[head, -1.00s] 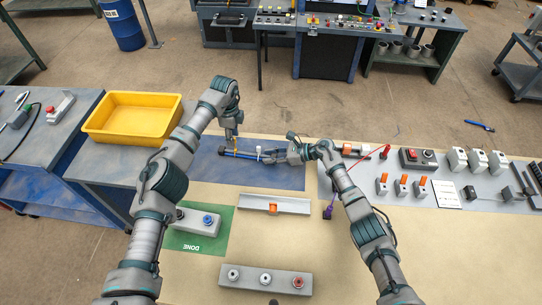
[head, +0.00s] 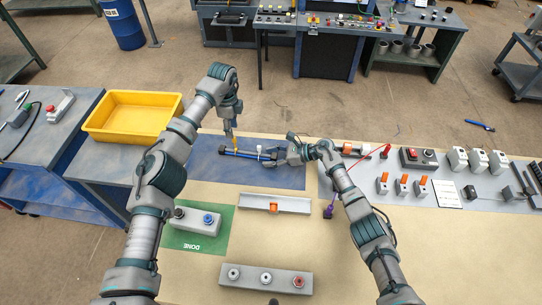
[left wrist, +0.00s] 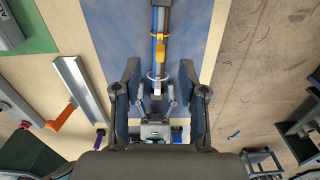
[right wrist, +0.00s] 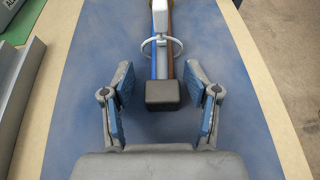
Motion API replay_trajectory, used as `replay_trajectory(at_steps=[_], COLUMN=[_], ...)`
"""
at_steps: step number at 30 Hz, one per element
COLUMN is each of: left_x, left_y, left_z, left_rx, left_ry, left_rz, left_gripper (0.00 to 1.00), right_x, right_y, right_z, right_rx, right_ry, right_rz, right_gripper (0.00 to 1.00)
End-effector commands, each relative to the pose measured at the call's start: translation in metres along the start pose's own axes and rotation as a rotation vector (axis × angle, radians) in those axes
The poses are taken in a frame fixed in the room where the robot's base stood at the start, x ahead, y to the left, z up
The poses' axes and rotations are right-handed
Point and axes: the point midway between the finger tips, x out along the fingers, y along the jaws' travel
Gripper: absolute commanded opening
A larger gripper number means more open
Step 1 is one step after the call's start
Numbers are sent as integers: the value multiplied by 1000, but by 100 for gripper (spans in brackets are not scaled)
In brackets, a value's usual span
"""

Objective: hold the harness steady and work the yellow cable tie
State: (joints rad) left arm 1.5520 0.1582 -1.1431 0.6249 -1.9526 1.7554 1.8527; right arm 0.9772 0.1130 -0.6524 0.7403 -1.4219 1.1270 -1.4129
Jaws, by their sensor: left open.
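The harness (head: 245,154) is a bundle of blue, brown and grey strands lying on the blue mat. A yellow cable tie (left wrist: 160,42) sits around it in the left wrist view, with a white loop (left wrist: 158,78) nearer my gripper. My left gripper (head: 228,141) is above the harness's left part; its fingers are spread and empty in the left wrist view (left wrist: 160,85). My right gripper (head: 283,156) is at the harness's right end. In the right wrist view its fingers (right wrist: 162,88) stand apart on both sides of a dark end block (right wrist: 162,95), with gaps visible.
A grey channel with an orange clip (head: 273,207) lies in front of the mat. A grey button box (head: 198,220) stands on the green DONE mat. A yellow bin (head: 130,117) is at left; switches and parts crowd the right.

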Motion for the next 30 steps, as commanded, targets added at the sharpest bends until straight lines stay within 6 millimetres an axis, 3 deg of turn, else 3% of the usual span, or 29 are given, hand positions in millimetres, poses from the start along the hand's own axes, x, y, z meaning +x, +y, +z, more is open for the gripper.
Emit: replay_trajectory(at_steps=[9,13,24,30], left_x=[0,-1,-1,-1], left_y=[0,0,1,0], left_z=[0,0,0,0], left_rx=[-1,-1,0,0], left_ry=[0,0,0,0], left_rz=[0,0,-1,-1], left_gripper=[42,42,42,42], right_x=[-2,-12,-90,-115], right_y=[-1,-2,-2,-2], right_z=[-1,-1,-1,-1], right_rx=[0,-2,-2,0], right_ry=[2,1,3,2], right_rz=[-4,-6,-5,-3], right_gripper=[61,61,61,61])
